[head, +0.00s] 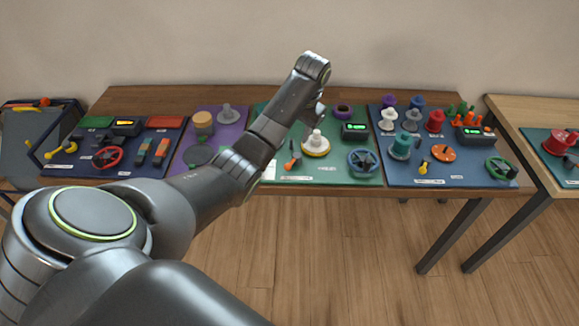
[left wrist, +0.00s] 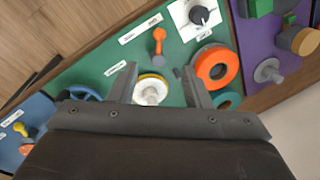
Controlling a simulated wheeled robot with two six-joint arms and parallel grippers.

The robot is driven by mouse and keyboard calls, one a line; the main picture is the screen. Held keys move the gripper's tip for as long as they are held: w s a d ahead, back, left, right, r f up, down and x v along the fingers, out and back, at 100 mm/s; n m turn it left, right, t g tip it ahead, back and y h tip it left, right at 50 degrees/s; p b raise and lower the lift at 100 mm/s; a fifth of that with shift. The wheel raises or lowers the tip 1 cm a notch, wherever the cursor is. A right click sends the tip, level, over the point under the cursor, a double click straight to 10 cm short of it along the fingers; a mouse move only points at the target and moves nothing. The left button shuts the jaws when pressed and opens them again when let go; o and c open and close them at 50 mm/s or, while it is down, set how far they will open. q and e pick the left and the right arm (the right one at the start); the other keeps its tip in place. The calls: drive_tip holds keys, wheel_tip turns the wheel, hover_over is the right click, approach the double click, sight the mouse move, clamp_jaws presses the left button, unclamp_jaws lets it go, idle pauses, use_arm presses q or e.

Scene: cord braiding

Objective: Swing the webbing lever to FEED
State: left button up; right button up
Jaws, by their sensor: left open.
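A small orange lever (head: 292,161) stands at the front of the green panel (head: 335,174); it also shows in the left wrist view (left wrist: 158,40) with its round knob toward the panel's front edge. The labels are too small to read, so I cannot tell which lever is the webbing one or where FEED is. A yellow lever (head: 423,167) stands on the blue panel to the right. My left gripper (left wrist: 158,69) is open, its fingers either side of a white spool with a yellow rim (left wrist: 150,88), apart from the orange lever. My right gripper is not in view.
A blue handwheel (head: 362,160) and a lit display (head: 355,127) are on the green panel. A purple panel (head: 228,135) lies to the left. My left arm hides part of the table.

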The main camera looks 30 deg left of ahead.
use_arm(q)
drive_tip(key=b, duration=0.3)
approach(288, 165)
drive_tip(key=f, duration=0.3)
drive_tip(key=a+f, duration=0.1)
drive_tip(key=f, duration=0.2)
drive_tip(key=f+p, duration=0.1)
drive_tip(key=f, duration=0.2)
drive_tip(key=shift+w+a, duration=0.1)
drive_tip(key=shift+a, duration=0.3)
drive_tip(key=c, duration=0.9)
clamp_jaws()
